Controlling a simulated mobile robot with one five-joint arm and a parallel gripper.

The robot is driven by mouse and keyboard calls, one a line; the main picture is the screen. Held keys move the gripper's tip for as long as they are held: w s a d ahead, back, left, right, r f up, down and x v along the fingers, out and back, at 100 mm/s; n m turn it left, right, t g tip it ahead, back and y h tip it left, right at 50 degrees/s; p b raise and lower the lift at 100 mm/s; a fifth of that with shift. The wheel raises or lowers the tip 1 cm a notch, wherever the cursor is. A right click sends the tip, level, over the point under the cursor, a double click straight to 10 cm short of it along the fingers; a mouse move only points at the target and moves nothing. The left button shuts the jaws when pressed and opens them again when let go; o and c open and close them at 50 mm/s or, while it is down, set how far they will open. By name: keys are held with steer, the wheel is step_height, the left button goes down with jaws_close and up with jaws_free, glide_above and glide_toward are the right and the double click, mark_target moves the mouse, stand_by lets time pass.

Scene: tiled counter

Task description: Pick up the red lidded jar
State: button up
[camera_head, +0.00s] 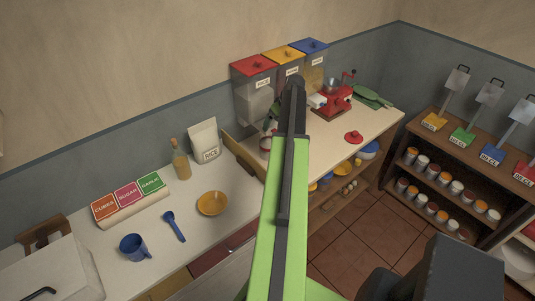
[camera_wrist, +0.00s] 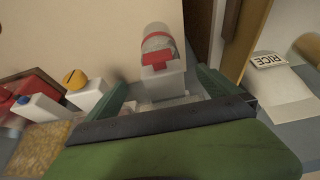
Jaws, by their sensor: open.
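A clear jar-like container with a red band or clasp (camera_wrist: 157,56) shows at the upper middle of the wrist view. It lies in line with the gap between my fingers; whether it is between the fingertips or just beyond them, I cannot tell. My gripper (camera_wrist: 160,88) is open, with one dark green finger on each side of the gap. In the head view, my arm hides much of the spot by the dispensers, and a small reddish glass jar (camera_head: 265,144) shows partly beside it. A red lid-shaped item (camera_head: 353,137) lies on the counter right of my arm.
Dispensers with red (camera_head: 253,66), yellow and blue lids stand against the wall. A red grinder (camera_head: 333,98) is right of my arm. A rice bag (camera_head: 204,140), bottle (camera_head: 180,160) and orange plate (camera_head: 212,203) are left. A low wooden divider (camera_head: 238,153) crosses the counter near my gripper.

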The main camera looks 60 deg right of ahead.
mark_target(273, 129)
steer(key=b+x, duration=0.5)
steer(key=x, duration=0.2)
steer(key=shift+s, duration=0.2)
steer(key=shift+w+f, duration=0.2)
steer(key=shift+f, duration=0.1)
steer(key=shift+r, duration=0.1)
steer(key=b+x, duration=0.4)
steer(key=x, duration=0.1)
steer(key=shift+w+r+b, duration=0.1)
steer(key=shift+w+b, duration=0.2)
steer(key=c, duration=2.1)
steer(key=shift+o, duration=0.2)
steer(key=shift+r, duration=0.1)
